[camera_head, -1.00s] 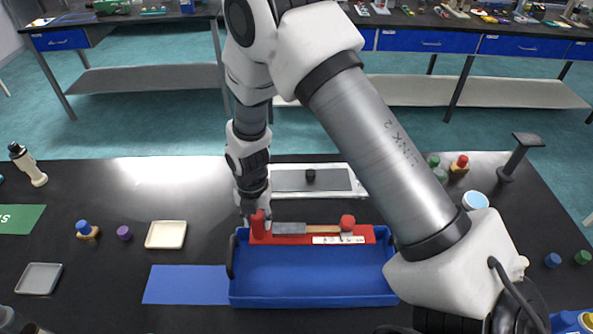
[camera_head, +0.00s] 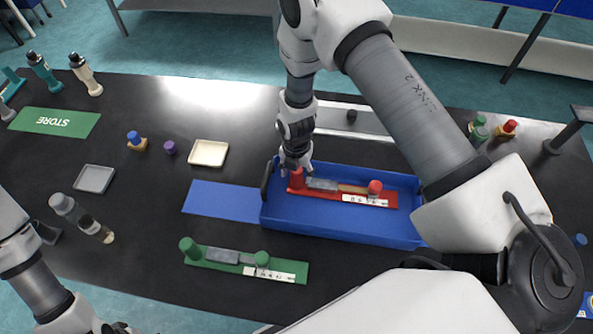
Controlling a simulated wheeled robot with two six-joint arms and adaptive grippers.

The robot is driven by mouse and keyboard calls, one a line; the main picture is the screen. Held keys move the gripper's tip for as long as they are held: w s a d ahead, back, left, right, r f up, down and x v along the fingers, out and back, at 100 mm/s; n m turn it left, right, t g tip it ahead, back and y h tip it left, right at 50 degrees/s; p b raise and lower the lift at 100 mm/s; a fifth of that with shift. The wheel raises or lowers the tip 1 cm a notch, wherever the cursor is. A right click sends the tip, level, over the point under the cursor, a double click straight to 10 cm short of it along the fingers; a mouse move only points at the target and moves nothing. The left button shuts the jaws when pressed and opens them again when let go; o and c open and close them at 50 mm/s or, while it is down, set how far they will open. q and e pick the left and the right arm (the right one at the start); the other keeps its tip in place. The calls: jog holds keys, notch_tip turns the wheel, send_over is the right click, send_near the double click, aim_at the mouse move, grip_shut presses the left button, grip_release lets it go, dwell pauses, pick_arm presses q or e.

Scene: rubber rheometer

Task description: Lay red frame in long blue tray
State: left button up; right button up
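The red frame (camera_head: 333,194), a flat bar with red posts at both ends, a grey-and-wood tool and a white label, appears inside the long blue tray (camera_head: 345,226), toward its back left. My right gripper (camera_head: 296,163) points down at the frame's left red post (camera_head: 296,179). Its fingertips are at the post's top, but whether they grip it is too small to tell. My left arm enters at the lower left. Its fingers are not visible at the bottom edge.
A green frame (camera_head: 228,261) lies in front of the tray, and a blue mat (camera_head: 222,199) lies left of it. A metal plate (camera_head: 352,117) is behind the tray.

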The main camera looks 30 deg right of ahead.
jog(key=shift+r, duration=0.35)
notch_tip(320, 180, up, 11)
jog(key=b, duration=0.3)
jog(key=shift+f+b, duration=0.15)
jog(key=shift+b, duration=0.15)
jog(key=shift+r, duration=0.5)
